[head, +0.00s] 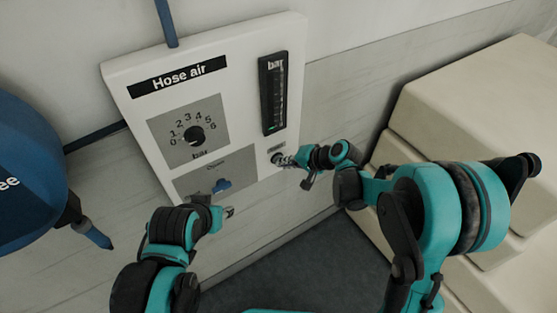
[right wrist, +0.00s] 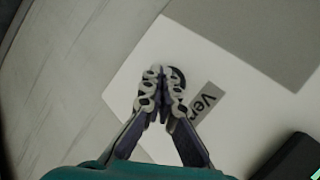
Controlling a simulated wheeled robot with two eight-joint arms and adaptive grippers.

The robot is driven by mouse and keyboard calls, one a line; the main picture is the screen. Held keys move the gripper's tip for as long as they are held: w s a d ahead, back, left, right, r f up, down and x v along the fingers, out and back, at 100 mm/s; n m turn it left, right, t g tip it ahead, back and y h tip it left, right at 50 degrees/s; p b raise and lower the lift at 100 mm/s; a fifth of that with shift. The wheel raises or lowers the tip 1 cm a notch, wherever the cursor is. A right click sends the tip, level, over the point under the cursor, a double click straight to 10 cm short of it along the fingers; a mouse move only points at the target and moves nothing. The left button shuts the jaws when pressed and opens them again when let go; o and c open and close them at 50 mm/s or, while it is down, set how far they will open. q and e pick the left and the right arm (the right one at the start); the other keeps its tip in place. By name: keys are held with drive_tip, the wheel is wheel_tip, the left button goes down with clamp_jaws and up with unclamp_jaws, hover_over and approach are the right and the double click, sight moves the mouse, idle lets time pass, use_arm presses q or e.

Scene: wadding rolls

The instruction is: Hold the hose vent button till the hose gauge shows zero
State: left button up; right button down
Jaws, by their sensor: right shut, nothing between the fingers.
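The white "Hose air" panel (head: 135,110) is on the wall. Its upright hose gauge (head: 273,92), marked "bar", is black with a small green part near the bottom; the exact reading is too small to tell. My right gripper (head: 279,159) is shut and empty at the panel's lower right, at the vent button. In the right wrist view its closed fingertips (right wrist: 162,76) overlap the dark round vent button (right wrist: 178,78), partly hiding it. I cannot tell whether they press it. My left gripper (head: 228,212) is below the panel; its fingers are too small to read.
A dial (head: 195,135) numbered 0 to 6 and a blue knob (head: 222,185) are on the panel. A partly seen label (right wrist: 208,98) is beside the button. A blue rounded body (head: 25,170) hangs at left. Pale stepped blocks (head: 470,95) stand at right.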

drive_tip(key=shift+s+d, duration=0.45)
drive_tip(key=shift+s, duration=0.2)
drive_tip(key=shift+s+d, duration=0.1)
drive_tip(key=s+d, duration=0.1)
drive_tip(key=s, duration=0.1)
drive_tip(key=s+d, duration=0.1)
drive_tip(key=s, duration=0.1)
drive_tip(key=shift+d+b, duration=0.3)
drive_tip(key=shift+d, duration=0.1)
drive_tip(key=s+d+r+n+t+h+b, duration=0.1)
drive_tip(key=s+d+h, duration=0.3)
drive_tip(key=s+d, duration=0.4)
drive_tip(key=s+d+r+n+t+h+b, duration=0.1)
drive_tip(key=s+d+r+h, duration=0.3)
drive_tip(key=s+d, duration=0.4)
drive_tip(key=shift+s+d+n+b, duration=0.2)
drive_tip(key=shift+s+n+b, duration=0.2)
drive_tip(key=shift+s+n, duration=0.4)
